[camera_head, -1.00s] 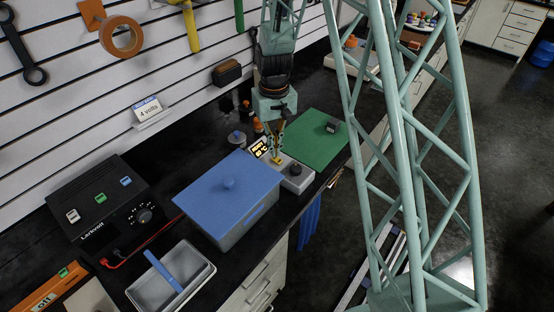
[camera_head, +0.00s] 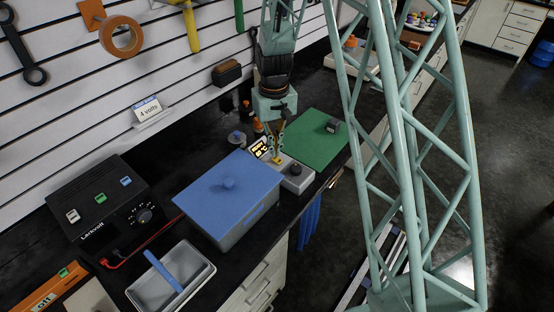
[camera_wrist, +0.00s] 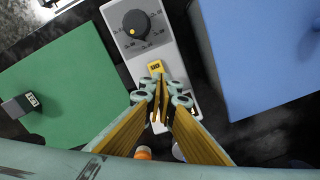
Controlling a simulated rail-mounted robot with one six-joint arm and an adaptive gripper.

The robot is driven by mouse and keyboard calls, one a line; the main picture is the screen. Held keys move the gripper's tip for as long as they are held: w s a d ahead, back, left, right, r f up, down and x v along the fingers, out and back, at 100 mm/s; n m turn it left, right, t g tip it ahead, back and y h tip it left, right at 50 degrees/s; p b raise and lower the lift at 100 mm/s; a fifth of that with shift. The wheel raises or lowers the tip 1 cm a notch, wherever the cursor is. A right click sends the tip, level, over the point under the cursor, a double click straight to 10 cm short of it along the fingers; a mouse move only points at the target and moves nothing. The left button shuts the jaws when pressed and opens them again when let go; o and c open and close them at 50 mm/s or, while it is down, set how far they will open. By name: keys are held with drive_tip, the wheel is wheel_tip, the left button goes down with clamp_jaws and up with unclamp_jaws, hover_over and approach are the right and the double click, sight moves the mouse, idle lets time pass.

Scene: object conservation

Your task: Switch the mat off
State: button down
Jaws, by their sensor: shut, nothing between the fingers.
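The green mat (camera_head: 306,137) lies on the black bench; it also shows at the left of the wrist view (camera_wrist: 60,95). Beside it is a pale grey control box (camera_head: 306,184) with a black dial (camera_wrist: 137,25), a yellow switch (camera_wrist: 155,67) and a lit display (camera_head: 259,148). My gripper (camera_head: 278,152) points down over the box. In the wrist view its yellow fingers (camera_wrist: 163,98) are together, with nothing seen between them, just beside the yellow switch. I cannot tell whether they touch it. The fingers hide part of the box.
A small dark block (camera_head: 333,126) sits on the mat. A grey container with a blue lid (camera_head: 215,195) stands close to the box on the other side. Small bottles (camera_head: 258,126) stand behind. A black power supply (camera_head: 105,205) and a grey tray (camera_head: 205,272) are farther left.

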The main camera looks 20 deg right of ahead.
drive_tip(key=shift+f+b, duration=0.7)
drive_tip(key=shift+f, duration=0.4)
idle(1.4)
drive_tip(key=shift+r+p, duration=1.45)
drive_tip(key=shift+r, duration=2.05)
